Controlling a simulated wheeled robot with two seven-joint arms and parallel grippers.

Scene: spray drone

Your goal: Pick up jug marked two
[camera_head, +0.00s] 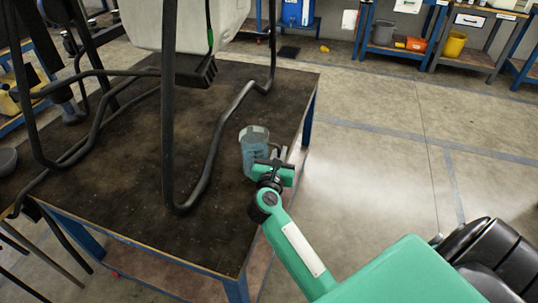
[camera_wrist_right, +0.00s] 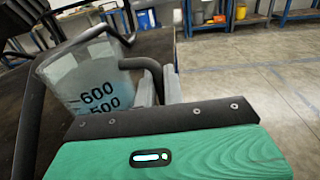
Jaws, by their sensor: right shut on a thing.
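A clear jug with bluish contents (camera_head: 254,152) is at the right part of the dark table top (camera_head: 200,200). It also shows in the wrist view (camera_wrist_right: 92,72), with the scale figures 600 and 500 on its wall and a dark grey handle on its right side. I see no mark two on it. My right gripper (camera_head: 279,157) is shut on the jug's handle; its grey fingers (camera_wrist_right: 158,88) show in the wrist view. I cannot tell whether the jug's base touches the table. My left gripper is not in view.
A drone with black tube legs (camera_head: 215,150) and a whitish tank (camera_head: 190,22) stands on the table, left of the jug. Blue-framed shelves with a yellow bucket (camera_head: 455,44) stand at the back right. The floor right of the table is clear.

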